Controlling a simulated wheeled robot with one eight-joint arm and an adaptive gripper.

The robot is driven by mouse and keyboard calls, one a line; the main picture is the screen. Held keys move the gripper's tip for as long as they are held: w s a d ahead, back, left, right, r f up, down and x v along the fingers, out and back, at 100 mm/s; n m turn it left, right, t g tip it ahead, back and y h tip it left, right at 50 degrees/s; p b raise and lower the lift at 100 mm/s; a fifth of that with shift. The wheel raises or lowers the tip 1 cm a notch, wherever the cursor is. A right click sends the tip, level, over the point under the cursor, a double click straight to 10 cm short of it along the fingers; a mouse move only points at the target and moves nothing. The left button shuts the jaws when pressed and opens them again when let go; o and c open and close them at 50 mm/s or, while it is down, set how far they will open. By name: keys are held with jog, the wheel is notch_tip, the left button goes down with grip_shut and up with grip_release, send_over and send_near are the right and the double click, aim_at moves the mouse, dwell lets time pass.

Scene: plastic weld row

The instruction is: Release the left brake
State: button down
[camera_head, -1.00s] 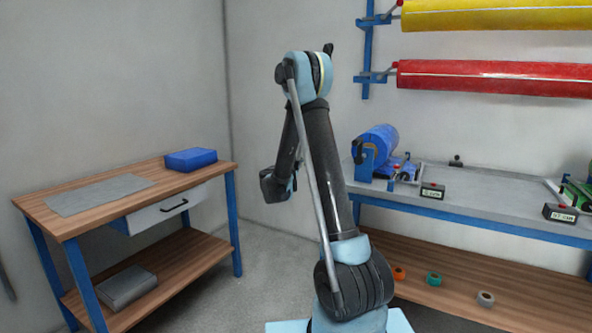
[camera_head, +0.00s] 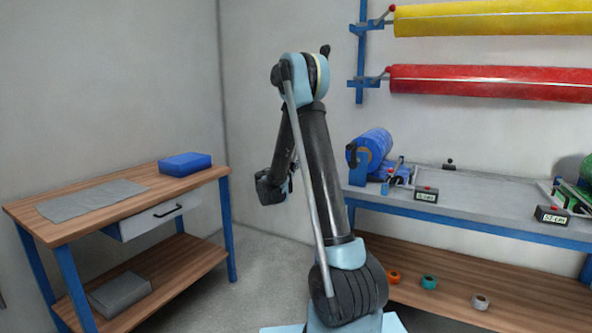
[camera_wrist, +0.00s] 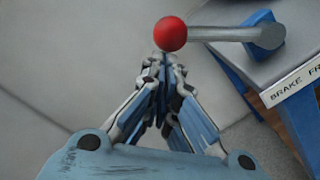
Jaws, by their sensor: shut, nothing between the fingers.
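In the wrist view a brake lever shows as a grey metal rod (camera_wrist: 222,34) with a red ball knob (camera_wrist: 171,33) at its left end. Its right end joins a dark grey hub above a blue bracket (camera_wrist: 241,66). A white label (camera_wrist: 295,83) below reads "BRAKE FR", cut off by the frame edge. My gripper (camera_wrist: 163,58) is shut and empty, its tips just below the knob in the picture. I cannot tell whether they touch it. In the head view my arm's end is partly hidden behind an arm link, and its fingers are not clear.
A grey bench (camera_head: 470,189) stands at the right with a blue roll (camera_head: 371,151) and black counters with red buttons. Yellow (camera_head: 490,18) and red (camera_head: 490,83) rolls hang above. A wooden table (camera_head: 90,204) with a blue box (camera_head: 185,163) stands left. Open floor lies between.

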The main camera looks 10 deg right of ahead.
jog(key=shift+r, duration=0.1)
jog(key=s+d+r+m, duration=0.4)
jog(key=d+r+m, duration=0.2)
jog(key=m, duration=0.2)
jog(key=shift+s+r, duration=0.15)
jog(key=shift+r, duration=0.2)
dwell(0.7)
jog(key=s+a, duration=0.6)
jog(key=a, duration=0.4)
jog(key=shift+r, duration=0.4)
